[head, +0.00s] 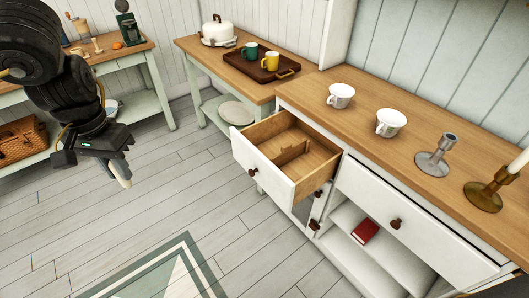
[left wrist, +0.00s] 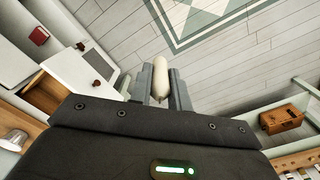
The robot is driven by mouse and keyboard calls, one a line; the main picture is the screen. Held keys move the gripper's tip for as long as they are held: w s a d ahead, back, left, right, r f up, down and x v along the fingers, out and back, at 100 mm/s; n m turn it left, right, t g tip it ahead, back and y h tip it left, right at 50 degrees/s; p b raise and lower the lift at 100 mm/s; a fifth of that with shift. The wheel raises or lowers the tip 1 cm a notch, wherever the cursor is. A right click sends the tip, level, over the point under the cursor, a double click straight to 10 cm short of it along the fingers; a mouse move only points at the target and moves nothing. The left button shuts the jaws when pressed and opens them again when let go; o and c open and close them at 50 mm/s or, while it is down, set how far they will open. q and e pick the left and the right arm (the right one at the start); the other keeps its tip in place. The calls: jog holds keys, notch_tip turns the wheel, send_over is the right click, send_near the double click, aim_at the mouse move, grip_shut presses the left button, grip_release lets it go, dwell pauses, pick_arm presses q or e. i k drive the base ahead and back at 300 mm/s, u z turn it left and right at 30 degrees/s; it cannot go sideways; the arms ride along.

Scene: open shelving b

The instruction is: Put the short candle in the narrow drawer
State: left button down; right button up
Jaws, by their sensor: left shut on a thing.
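The short candle (head: 123,175) is cream-coloured and hangs below my left gripper (head: 117,162), over the floor at the left of the head view. The gripper is shut on the candle. In the left wrist view the candle (left wrist: 161,78) sticks out between the two fingers of the left gripper (left wrist: 160,88). The narrow drawer (head: 258,172) is pulled open in the white cabinet, to the right of the gripper and apart from it. Its wooden inside has a low divider and looks empty. It also shows in the left wrist view (left wrist: 86,78). My right gripper is not seen.
The wooden countertop (head: 305,95) holds two white cups (head: 341,96), a grey candlestick (head: 436,158) and a brass candlestick (head: 484,193) with a candle. A wider drawer (head: 410,215) is closed. A red book (head: 365,231) lies on the shelf below. Floor between gripper and drawer is clear.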

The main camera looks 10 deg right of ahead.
aim_at(276, 153)
jog(key=z, duration=0.7)
jog(key=i, duration=0.9)
jog(key=z, duration=0.85)
